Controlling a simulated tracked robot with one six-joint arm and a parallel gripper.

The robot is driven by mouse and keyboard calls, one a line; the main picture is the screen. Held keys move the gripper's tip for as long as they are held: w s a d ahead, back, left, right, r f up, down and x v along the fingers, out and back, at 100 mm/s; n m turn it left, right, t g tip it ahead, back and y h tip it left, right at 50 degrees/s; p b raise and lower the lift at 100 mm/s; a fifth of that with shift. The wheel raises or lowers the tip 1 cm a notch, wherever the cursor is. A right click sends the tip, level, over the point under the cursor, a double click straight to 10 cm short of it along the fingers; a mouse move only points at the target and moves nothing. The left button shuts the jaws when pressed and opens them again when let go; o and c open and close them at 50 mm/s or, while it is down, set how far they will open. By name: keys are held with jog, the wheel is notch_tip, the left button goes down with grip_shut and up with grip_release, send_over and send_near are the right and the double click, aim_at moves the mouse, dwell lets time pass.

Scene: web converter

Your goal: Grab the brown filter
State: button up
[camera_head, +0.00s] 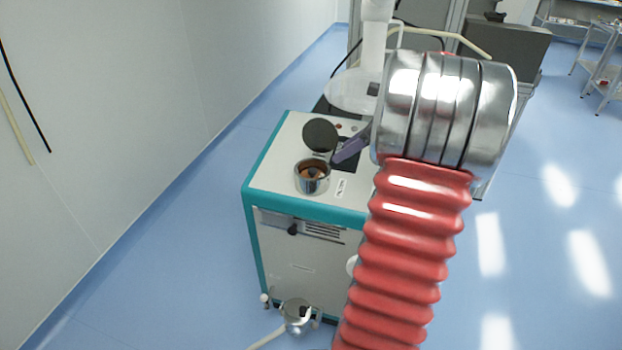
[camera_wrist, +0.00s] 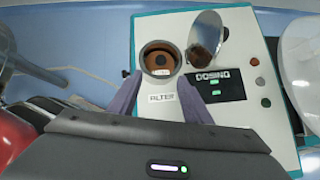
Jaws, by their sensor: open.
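The brown filter (camera_head: 314,172) sits inside a round metal cup (camera_head: 313,186) set in the top of a white and teal cabinet. In the wrist view the brown filter (camera_wrist: 159,59) shows as a brown disc with a dark centre, inside the round opening. The cup's round lid (camera_head: 321,134) stands open beside it. My gripper (camera_wrist: 157,94) is open and empty, with its two purple-grey fingers apart, pointing toward the cup. In the head view one finger (camera_head: 350,147) shows right of the cup; the rest is hidden behind my red arm.
The cabinet top (camera_head: 268,176) has a "DOSING" panel (camera_wrist: 219,86) with green displays and buttons to the right. A clear round vessel (camera_head: 352,90) stands behind. A small metal pot (camera_head: 297,315) is on the floor in front. A wall runs along the left.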

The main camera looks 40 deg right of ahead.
send_near(314, 170)
jog(key=x, duration=0.2)
jog(key=shift+w+a+f, duration=0.25)
jog(key=shift+w+f, duration=0.05)
jog(key=shift+f, duration=0.2)
dwell(0.4)
jog(key=shift+x, duration=2.6)
jog(key=shift+c, duration=0.3)
grip_shut()
